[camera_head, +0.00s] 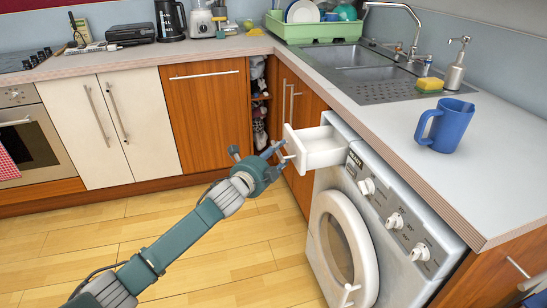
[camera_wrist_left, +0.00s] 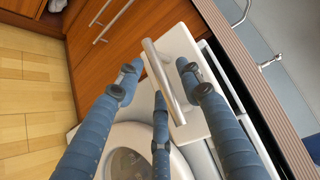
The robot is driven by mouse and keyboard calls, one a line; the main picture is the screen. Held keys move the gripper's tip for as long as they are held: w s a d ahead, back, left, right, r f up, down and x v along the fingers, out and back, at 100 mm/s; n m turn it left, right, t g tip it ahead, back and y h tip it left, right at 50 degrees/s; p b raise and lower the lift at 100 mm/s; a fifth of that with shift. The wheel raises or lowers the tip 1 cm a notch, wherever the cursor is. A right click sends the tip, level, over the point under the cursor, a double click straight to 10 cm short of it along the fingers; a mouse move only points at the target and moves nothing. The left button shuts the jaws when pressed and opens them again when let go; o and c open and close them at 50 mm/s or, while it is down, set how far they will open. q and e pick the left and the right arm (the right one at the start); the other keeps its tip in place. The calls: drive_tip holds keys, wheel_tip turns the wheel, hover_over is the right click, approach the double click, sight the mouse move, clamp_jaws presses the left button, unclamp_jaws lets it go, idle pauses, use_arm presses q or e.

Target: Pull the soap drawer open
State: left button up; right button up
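The white soap drawer (camera_head: 322,152) stands pulled out from the top left of the washing machine (camera_head: 385,215). Its front also shows in the left wrist view (camera_wrist_left: 182,42). Its upright bar handle (camera_head: 293,146) is on the front face, and in the left wrist view the handle (camera_wrist_left: 158,72) lies between my fingers. My left gripper (camera_head: 275,158) is at the drawer front, with its fingers spread around the handle. In the left wrist view, gaps show between the outer fingers and the bar; whether any finger touches it is unclear. My right gripper is not in view.
The washer's round door (camera_head: 343,240) is below the drawer. The countertop (camera_head: 400,130) above holds a blue mug (camera_head: 447,126), a soap dispenser (camera_head: 456,66) and a sponge (camera_head: 430,85). Wooden cabinets stand behind. The floor (camera_head: 215,250) is clear.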

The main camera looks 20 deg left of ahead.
use_arm(q)
drive_tip(key=v, duration=1.2)
drive_tip(key=shift+a, duration=0.1)
